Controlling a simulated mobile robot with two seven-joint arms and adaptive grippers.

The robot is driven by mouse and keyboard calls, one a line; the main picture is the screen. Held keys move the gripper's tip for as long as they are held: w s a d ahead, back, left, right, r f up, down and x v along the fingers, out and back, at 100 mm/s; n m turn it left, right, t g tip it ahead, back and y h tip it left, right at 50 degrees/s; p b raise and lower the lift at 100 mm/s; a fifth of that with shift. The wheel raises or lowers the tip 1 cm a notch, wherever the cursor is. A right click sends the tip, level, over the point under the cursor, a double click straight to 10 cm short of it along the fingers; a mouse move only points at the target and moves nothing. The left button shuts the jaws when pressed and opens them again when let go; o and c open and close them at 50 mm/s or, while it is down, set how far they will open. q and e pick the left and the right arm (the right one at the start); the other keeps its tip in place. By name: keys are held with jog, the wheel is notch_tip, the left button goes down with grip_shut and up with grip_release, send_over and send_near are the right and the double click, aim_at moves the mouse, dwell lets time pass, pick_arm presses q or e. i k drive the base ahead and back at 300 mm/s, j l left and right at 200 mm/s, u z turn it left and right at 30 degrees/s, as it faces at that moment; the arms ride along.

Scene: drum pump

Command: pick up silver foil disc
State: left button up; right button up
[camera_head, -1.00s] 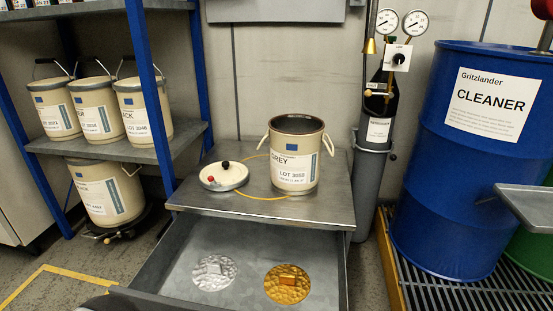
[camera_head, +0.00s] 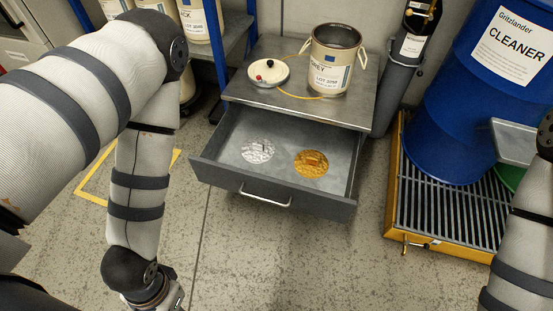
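The silver foil disc (camera_head: 258,150) is round and crinkled, with a small raised tab in its middle. It lies flat in the left part of the open drawer (camera_head: 225,176). A gold foil disc (camera_head: 311,164) lies to its right in the same drawer, apart from it. My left arm comes in from the left and bends down in front of the drawer's left side. Its gripper is below the picture's bottom edge. My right arm shows at the right edge, and its gripper is also out of view.
The drawer handle (camera_head: 265,197) faces me. A blue drum (camera_head: 462,120) stands on a yellow-edged grating (camera_head: 450,215) at right. The floor before the drawer is clear.

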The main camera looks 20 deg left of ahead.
aim_at(257, 150)
jog(key=j+z, duration=0.25)
jog(key=j, duration=0.55)
jog(key=j+z, duration=0.3)
jog(key=j, duration=0.5)
jog(key=i+j, duration=0.2)
jog(key=i, duration=0.3)
jog(key=z, duration=0.05)
